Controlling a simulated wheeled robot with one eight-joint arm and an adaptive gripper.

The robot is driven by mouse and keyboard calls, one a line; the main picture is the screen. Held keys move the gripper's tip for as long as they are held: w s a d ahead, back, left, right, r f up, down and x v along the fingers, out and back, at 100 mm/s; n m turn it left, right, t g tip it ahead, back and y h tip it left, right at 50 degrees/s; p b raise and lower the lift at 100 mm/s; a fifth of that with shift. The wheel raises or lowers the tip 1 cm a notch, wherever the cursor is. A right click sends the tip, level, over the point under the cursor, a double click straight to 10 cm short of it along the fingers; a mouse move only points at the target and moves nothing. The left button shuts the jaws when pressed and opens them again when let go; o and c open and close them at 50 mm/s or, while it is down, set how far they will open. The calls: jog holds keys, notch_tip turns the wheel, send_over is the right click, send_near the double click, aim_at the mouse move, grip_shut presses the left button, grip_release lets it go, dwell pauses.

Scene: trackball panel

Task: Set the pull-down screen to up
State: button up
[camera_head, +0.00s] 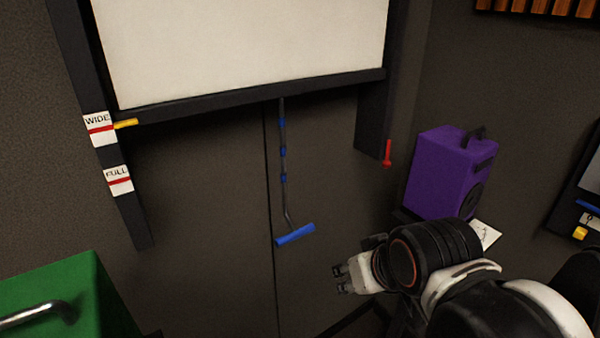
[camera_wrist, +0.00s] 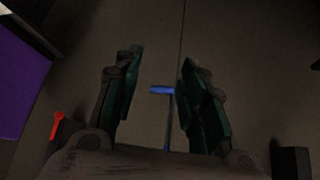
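The white pull-down screen (camera_head: 240,45) hangs between two dark side rails. Its dark bottom bar (camera_head: 250,93) has a yellow pointer (camera_head: 126,123) at its left end, level with the WIDE label (camera_head: 100,129). The FULL label (camera_head: 118,180) is lower on the left rail. A pull cord (camera_head: 283,155) with blue bands hangs from the bar and ends in a blue crossbar handle (camera_head: 295,234). My gripper (camera_head: 341,279) is to the right of and below the handle in the head view. In the wrist view my gripper (camera_wrist: 160,60) is open and empty, with the blue handle (camera_wrist: 161,90) showing between its fingers, apart from them.
A red lever (camera_head: 387,154) is by the right rail, and it also shows in the wrist view (camera_wrist: 57,125). A purple box (camera_head: 440,172) with a handle stands at right. A green box (camera_head: 60,295) with a metal handle is at lower left. The wall around the cord is clear.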

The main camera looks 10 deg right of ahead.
jog(key=w+r+n+g+p, duration=0.2)
jog(key=w+r+n+p, duration=0.45)
jog(key=w+n, duration=0.3)
jog(key=n+g+p, duration=0.3)
jog(key=n+p, duration=0.3)
jog(key=n, duration=0.6)
send_near(307, 227)
jog(key=shift+y, duration=0.4)
jog(key=f+b, duration=0.1)
jog(key=f, duration=0.2)
jog(key=w+f+b, duration=0.1)
jog(key=f, duration=0.1)
jog(key=f+b, duration=0.1)
jog(key=f, duration=0.2)
jog(key=shift+w+f, duration=0.3)
jog(key=shift+f, duration=0.05)
grip_shut()
